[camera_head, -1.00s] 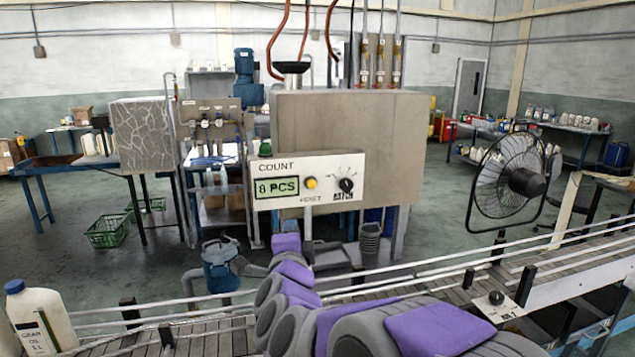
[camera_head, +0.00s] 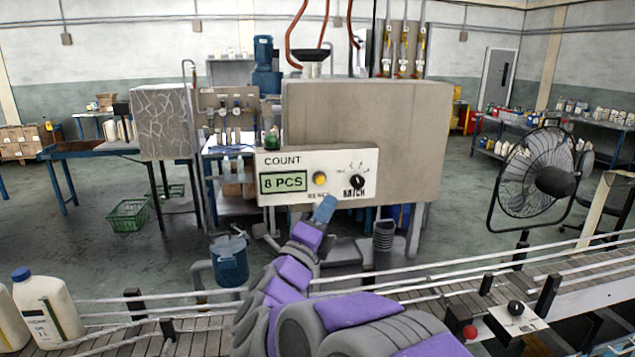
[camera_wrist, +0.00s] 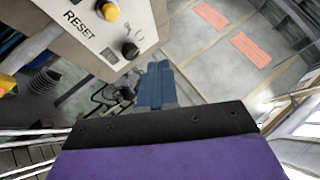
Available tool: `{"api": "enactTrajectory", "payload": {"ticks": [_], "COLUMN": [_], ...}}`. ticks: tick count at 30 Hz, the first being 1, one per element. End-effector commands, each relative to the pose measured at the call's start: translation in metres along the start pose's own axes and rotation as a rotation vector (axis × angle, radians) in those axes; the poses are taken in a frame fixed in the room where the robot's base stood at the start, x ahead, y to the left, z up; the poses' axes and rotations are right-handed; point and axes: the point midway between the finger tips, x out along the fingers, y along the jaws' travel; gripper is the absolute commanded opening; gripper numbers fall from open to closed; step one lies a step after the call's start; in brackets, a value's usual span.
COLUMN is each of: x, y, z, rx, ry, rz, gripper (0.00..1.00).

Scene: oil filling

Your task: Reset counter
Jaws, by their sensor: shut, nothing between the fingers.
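The counter panel (camera_head: 285,160) is a white plate on the front of a big grey metal box, with a green display (camera_head: 283,182) reading 8 PCS. A yellow reset button (camera_head: 320,179) sits right of the display, and a black knob (camera_head: 357,182) is right of it. The button also shows at the top of the wrist view (camera_wrist: 107,12) beside the word RESET. My gripper (camera_head: 326,206) has blue fingers, is shut and empty, and points up just below the button, apart from it in the picture. The fingers also show in the wrist view (camera_wrist: 156,85), below the knob.
A conveyor with rails (camera_head: 450,272) runs across the front, carrying white jugs (camera_head: 48,308) at left. A small box with a black knob (camera_head: 515,308) and a red button (camera_head: 470,332) stands at its right. A black fan (camera_head: 540,180) is at right, a blue bucket (camera_head: 230,262) below left.

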Motion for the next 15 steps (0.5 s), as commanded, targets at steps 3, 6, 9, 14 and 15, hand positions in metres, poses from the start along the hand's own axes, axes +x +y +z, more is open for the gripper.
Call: {"api": "enactTrajectory", "payload": {"ticks": [3,6,9,14,15], "x": [0.003,0.005,0.009,0.021,0.024], "y": [0.0,0.002,0.006,0.013,0.017], "z": [-0.002,0.001,0.006,0.016,0.019], "rx": [0.001,-0.001,-0.003,-0.003,-0.004], "ry": [0.002,0.002,0.002,0.002,0.001], "rz": [0.0,0.0,0.0,-0.003,-0.001], "gripper": [0.0,0.0,0.0,0.0,0.0]}}
